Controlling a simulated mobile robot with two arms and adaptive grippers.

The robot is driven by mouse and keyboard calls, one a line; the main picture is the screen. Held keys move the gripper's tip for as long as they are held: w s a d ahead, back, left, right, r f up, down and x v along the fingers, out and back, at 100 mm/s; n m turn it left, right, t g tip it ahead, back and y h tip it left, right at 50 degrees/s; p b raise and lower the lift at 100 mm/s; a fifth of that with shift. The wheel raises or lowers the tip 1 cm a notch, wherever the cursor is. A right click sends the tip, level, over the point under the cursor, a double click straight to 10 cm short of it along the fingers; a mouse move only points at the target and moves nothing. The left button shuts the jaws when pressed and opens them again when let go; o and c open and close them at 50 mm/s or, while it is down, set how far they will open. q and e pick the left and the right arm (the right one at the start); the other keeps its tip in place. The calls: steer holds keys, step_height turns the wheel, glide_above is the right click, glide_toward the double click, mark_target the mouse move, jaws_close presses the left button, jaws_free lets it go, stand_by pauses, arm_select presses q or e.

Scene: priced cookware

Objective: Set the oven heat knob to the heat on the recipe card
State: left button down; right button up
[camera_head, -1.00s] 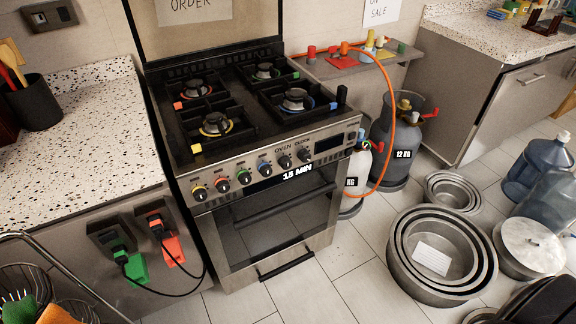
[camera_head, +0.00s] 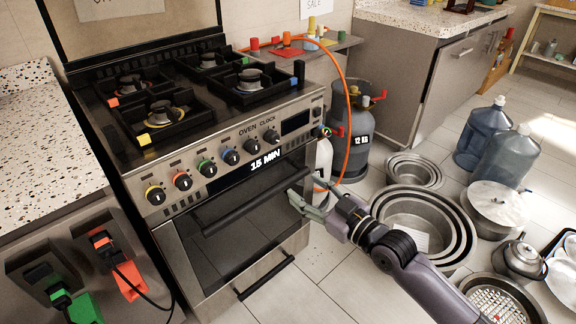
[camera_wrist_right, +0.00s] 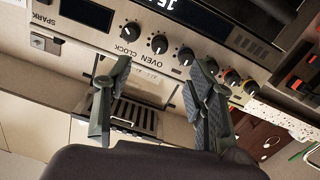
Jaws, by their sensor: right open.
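The oven knob (camera_head: 251,145), black with a pale mark, sits on the stove's front panel under the word OVEN, left of the clock knob (camera_head: 271,136). It also shows in the right wrist view (camera_wrist_right: 159,44), where the panel appears upside down. My right gripper (camera_head: 297,193) is open and empty, in front of the oven's right side, below and right of the knob and apart from it. In the wrist view its fingers (camera_wrist_right: 157,100) point toward the panel. A white card (camera_head: 421,240) lies in the nested pans, partly behind my arm; its text is unreadable. I cannot tell whether it is the recipe card.
The stove (camera_head: 212,205) has several coloured burner knobs left of the oven knob and a handle bar below. An orange hose (camera_head: 347,95) runs to a gas cylinder (camera_head: 350,132) at the right. Nested pans (camera_head: 386,213) and water jugs (camera_head: 483,131) stand on the floor.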

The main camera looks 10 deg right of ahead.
steer(key=r, duration=0.2)
steer(key=b, duration=0.2)
glide_toward(256, 150)
steer(key=shift+y, duration=0.3)
steer(key=x, duration=0.7)
steer(key=shift+w+d+f, duration=0.1)
steer(key=shift+w+f, duration=0.1)
steer(key=shift+f, duration=0.05)
arm_select(q)
step_height(256, 150, up, 7)
steer(key=w, duration=0.2)
steer(key=shift+w+d, duration=0.2)
steer(key=shift+w, duration=0.1)
arm_select(e)
steer(key=shift+w+a, duration=0.35)
steer(key=shift+w, duration=0.2)
steer(key=c, duration=1.1)
steer(key=shift+c, duration=0.2)
